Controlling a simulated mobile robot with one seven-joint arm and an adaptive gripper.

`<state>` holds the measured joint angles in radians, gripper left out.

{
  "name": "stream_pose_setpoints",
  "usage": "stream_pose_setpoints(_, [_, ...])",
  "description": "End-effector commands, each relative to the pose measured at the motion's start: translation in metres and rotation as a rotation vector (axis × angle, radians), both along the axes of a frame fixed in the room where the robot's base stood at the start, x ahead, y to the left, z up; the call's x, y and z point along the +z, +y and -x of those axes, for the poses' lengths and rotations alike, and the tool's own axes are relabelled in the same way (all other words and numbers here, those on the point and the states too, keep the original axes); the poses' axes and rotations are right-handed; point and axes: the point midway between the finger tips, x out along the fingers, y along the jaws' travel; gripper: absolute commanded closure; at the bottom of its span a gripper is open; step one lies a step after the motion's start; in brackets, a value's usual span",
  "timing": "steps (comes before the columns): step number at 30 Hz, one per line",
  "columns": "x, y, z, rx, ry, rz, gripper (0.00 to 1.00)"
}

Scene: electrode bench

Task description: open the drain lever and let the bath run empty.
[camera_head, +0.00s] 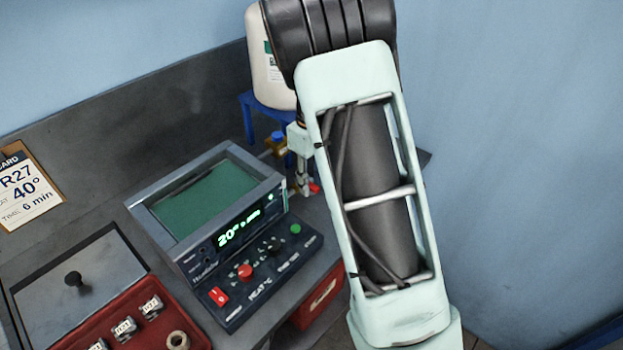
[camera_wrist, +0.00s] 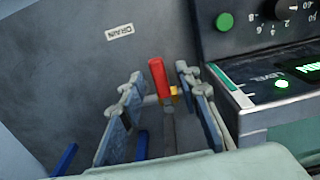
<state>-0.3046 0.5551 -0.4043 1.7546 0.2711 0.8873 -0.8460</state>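The drain lever has a red handle (camera_wrist: 158,78) with a brass-yellow fitting behind it. It stands upright in the wrist view, below a DRAIN label (camera_wrist: 120,31). My gripper (camera_wrist: 161,88) is open, with one finger on each side of the lever and gaps showing. In the head view my gripper (camera_head: 301,172) points down at the bath's right rear side, with a bit of red lever (camera_head: 314,188) beside it. The bath (camera_head: 210,197) holds green liquid. Its panel display (camera_head: 240,226) is lit green and starts with 20°.
A red tray (camera_head: 143,334) with small labelled pieces lies front left, beside a grey lidded box (camera_head: 88,262). A red bin (camera_head: 318,300) is below the bench edge. My arm hides the right part.

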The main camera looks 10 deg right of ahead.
Motion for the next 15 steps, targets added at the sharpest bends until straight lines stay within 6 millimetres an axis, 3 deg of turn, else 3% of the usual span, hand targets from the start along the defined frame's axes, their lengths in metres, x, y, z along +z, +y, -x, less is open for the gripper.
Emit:
stream_pose_setpoints(3, [0.0001,0.0,0.0,0.0,0.0,0.0,0.72])
stream_pose_setpoints(11, [0.0004,-0.0001,-0.0001,0.0,0.0,0.0,1.0])
stream_pose_setpoints(15, [0.0005,-0.0001,-0.0001,0.0,0.0,0.0,1.0])
